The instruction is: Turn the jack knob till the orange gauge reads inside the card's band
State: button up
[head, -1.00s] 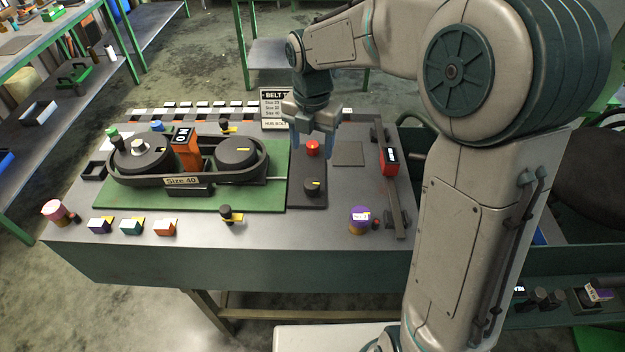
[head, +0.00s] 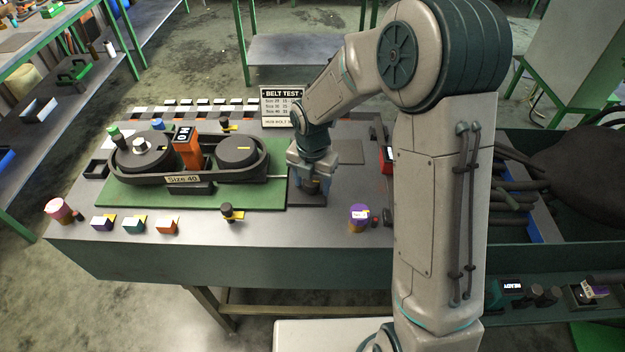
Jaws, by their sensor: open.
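The orange gauge (head: 187,150) stands upright between the two dark pulleys of the belt rig, its small display too small to read surely. The card headed BELT TEST (head: 280,104) stands at the back of the table. It lists sizes 20, 30 and 40, but my arm hides its right side, so the band is not readable. A plate on the rig (head: 183,179) reads Size 40. My gripper (head: 311,184) is open and points down over the dark knob (head: 312,189) on the black panel. The fingers mostly cover this knob; contact cannot be told.
A purple-topped cylinder (head: 359,217) stands right of the panel. A small black post with a yellow tab (head: 230,214) stands left of it. Several coloured blocks line the front edge. A red-framed display (head: 387,158) is partly behind my arm.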

jog(key=c, duration=1)
